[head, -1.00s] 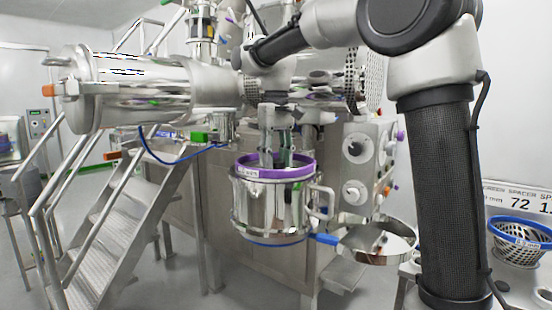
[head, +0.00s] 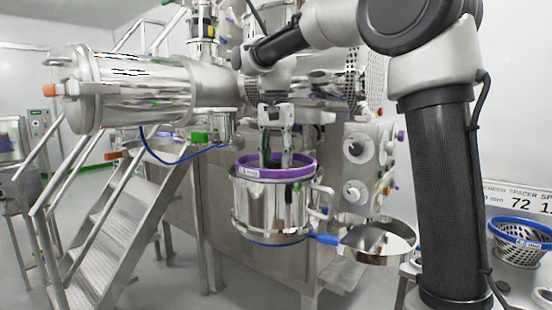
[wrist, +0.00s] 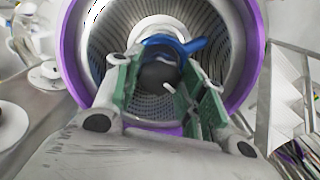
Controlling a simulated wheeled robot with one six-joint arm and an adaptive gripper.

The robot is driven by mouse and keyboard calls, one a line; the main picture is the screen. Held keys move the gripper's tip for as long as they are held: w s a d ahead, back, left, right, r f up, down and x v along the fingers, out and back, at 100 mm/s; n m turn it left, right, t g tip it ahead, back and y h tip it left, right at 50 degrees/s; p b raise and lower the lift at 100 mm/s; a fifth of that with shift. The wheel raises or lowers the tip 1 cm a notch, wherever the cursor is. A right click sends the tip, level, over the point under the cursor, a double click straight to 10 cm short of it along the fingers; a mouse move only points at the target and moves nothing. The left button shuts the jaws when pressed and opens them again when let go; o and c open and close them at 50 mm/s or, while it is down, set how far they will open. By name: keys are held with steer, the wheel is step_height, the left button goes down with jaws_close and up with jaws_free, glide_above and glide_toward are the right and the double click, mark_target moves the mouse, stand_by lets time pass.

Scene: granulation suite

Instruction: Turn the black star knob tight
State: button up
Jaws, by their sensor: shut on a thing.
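The black star knob (wrist: 158,76) shows as a dark rounded shape between my fingers in the wrist view. It sits down inside the steel vessel with a purple rim (head: 275,172). In the wrist view the purple rim (wrist: 72,62) rings the ribbed, perforated inner wall. My gripper (wrist: 166,80) points down into this vessel, its green finger pads closed on the sides of the knob. In the head view my gripper (head: 275,158) dips below the rim, and the knob is hidden by the vessel wall. The knob's lobes are mostly covered by my fingers.
A blue part (wrist: 175,44) lies just beyond the knob inside the vessel. A steel pan (head: 378,240) sits to the vessel's right. A control panel (head: 360,165) with dials stands close to the right, and a metal stair (head: 130,225) to the left.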

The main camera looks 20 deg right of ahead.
mark_target(276, 162)
steer(key=shift+m, duration=1.7)
steer(key=o, duration=1)
steer(key=shift+o, duration=0.2)
steer(key=shift+r, duration=0.1)
step_height(276, 162, up, 12)
